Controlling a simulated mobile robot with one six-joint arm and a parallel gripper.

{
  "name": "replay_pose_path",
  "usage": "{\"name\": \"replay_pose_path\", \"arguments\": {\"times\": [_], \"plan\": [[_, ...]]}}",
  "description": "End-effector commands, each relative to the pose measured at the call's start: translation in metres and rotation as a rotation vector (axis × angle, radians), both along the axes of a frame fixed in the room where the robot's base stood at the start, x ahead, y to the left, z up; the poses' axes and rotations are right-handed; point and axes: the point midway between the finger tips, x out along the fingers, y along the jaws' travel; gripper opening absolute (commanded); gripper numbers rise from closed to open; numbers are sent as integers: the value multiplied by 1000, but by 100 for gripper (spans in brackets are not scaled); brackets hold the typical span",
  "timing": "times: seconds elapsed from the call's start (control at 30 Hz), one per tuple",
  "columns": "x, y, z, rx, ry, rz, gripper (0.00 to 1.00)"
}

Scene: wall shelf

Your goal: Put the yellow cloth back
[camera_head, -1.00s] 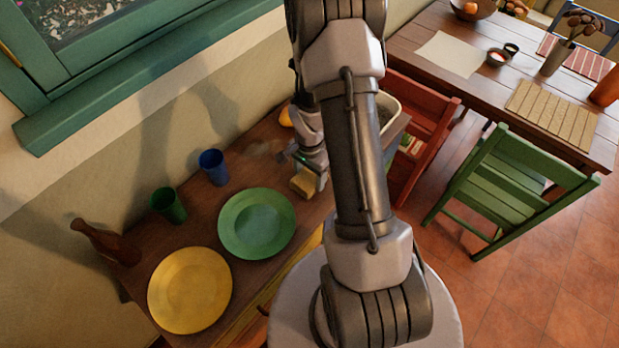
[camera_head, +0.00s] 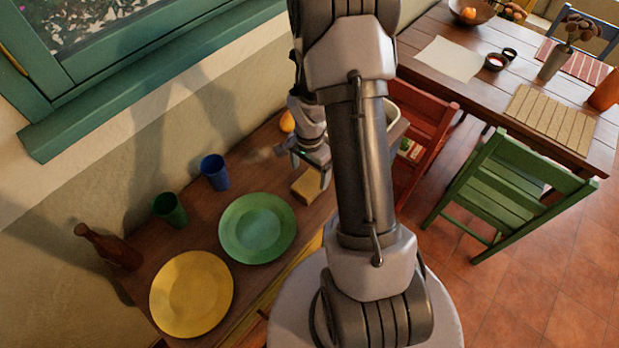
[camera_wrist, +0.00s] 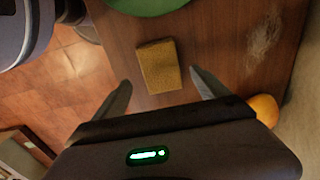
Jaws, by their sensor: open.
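The yellow cloth (camera_head: 307,187) is a small folded block lying flat on the wooden sideboard, to the right of the green plate. In the wrist view the cloth (camera_wrist: 159,66) lies on the wood beyond the fingertips, between their lines. My gripper (camera_head: 308,163) is above the sideboard just behind the cloth, apart from it. In the wrist view my gripper (camera_wrist: 156,85) has its two fingers spread wide with nothing between them.
A green plate (camera_head: 257,228), a yellow plate (camera_head: 191,294), a green cup (camera_head: 170,209), a blue cup (camera_head: 214,172) and a brown bottle (camera_head: 108,246) stand on the sideboard. An orange fruit (camera_wrist: 264,109) is near the right finger. A pale smudge (camera_wrist: 263,37) marks the wood.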

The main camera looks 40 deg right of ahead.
Motion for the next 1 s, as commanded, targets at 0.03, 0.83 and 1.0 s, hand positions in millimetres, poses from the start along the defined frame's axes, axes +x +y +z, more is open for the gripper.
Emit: {"name": "replay_pose_path", "arguments": {"times": [0.03, 0.83, 1.0], "plan": [[1, 0, 18, -2, -4, 0, 84], [-52, 158, 285, -72, -372, 656, 84], [-106, 206, 319, -90, -518, 907, 84]]}}
